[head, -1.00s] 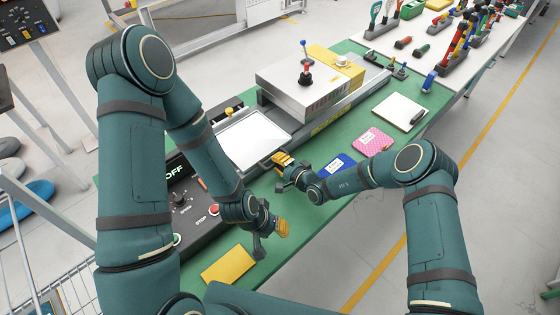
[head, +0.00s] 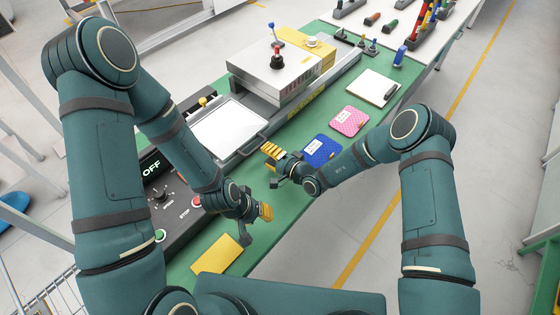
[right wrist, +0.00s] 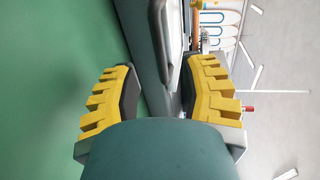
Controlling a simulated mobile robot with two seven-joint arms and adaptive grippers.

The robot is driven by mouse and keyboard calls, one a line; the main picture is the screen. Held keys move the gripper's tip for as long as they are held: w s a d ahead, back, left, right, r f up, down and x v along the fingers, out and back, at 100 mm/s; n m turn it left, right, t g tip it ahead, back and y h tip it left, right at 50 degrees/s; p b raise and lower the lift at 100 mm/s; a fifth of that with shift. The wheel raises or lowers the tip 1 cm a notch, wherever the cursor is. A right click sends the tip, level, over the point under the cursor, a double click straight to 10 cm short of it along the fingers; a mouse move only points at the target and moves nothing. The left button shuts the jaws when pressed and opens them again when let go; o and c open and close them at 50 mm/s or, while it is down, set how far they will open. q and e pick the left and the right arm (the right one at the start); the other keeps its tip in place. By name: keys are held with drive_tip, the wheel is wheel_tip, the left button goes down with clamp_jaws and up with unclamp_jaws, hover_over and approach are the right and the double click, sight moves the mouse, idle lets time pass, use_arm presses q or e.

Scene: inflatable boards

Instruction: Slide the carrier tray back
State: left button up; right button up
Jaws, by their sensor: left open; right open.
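The carrier tray (head: 228,126) is a pale flat tray with a grey edge, on the grey rail in front of the box-shaped press. A dark handle bar (head: 256,148) sticks out from its near right side. My right gripper (head: 268,166) is open and empty, with its yellow fingers just right of the handle; I cannot tell whether they touch it. In the right wrist view, the open fingers (right wrist: 163,80) spread wide, with the grey rail and a pale tray edge (right wrist: 173,45) beyond them. My left gripper (head: 254,216) is open and empty above the green bench, nearer to me.
The press (head: 275,72) stands behind the tray. A control panel (head: 165,200) with an OFF display lies left. A blue pouch (head: 322,150), a pink pouch (head: 349,121), a notepad (head: 373,87) and a yellow card (head: 220,254) lie on the green bench (head: 290,222).

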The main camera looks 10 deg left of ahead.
drive_tip(key=v, duration=0.6)
idle(0.5)
